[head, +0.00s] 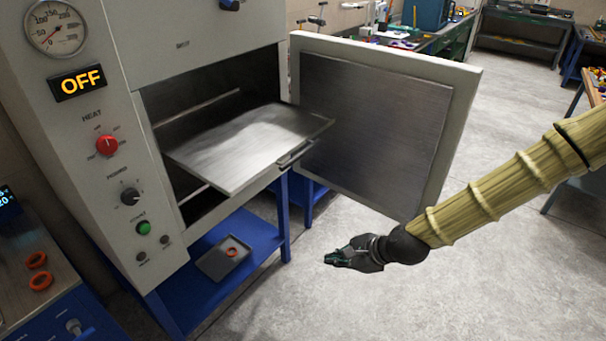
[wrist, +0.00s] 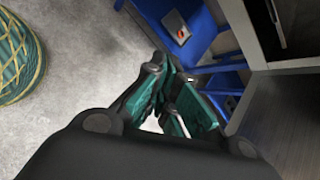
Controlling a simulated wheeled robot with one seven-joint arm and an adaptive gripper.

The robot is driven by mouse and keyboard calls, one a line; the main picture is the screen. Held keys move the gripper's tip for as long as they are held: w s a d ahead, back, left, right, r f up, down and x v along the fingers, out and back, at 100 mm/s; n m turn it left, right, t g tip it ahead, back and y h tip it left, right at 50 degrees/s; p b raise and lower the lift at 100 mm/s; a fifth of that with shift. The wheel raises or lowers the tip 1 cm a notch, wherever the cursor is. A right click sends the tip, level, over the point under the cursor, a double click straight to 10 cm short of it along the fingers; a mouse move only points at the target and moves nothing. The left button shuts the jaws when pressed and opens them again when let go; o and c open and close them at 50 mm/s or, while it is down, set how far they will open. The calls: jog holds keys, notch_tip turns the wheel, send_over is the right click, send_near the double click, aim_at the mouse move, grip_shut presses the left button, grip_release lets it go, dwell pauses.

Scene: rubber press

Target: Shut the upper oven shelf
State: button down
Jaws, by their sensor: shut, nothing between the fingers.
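The oven (head: 122,105) stands at the left in the head view with its front door (head: 375,115) swung open to the right. A flat metal shelf (head: 245,145) sticks out of the oven's opening, with a small handle (head: 296,153) at its front edge. My gripper (head: 333,259) is shut and empty, in front of and below the shelf and the door, apart from both. In the wrist view my gripper's fingers (wrist: 172,95) are together, and the door's inner face (wrist: 285,115) shows at the right.
A blue stand (head: 262,230) carries the oven; a grey tray (head: 222,258) with an orange ring lies on its lower level. The open door's free edge lies close to my arm. The floor (head: 330,305) around my gripper is clear. Workbenches stand at the back.

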jog(key=w+r+m+t+y, duration=0.1)
jog(key=w+r+m, duration=0.15)
jog(key=r, duration=0.55)
jog(key=w+d+r+m+t+y, duration=0.1)
jog(key=w+r+m, duration=0.1)
jog(key=w+r, duration=0.35)
jog(key=w+r+m+t+y, duration=0.1)
jog(key=w+r+m, duration=0.15)
jog(key=r, duration=0.65)
jog(key=p+x, duration=0.5)
jog(key=x, duration=0.8)
jog(key=shift+a, duration=0.35)
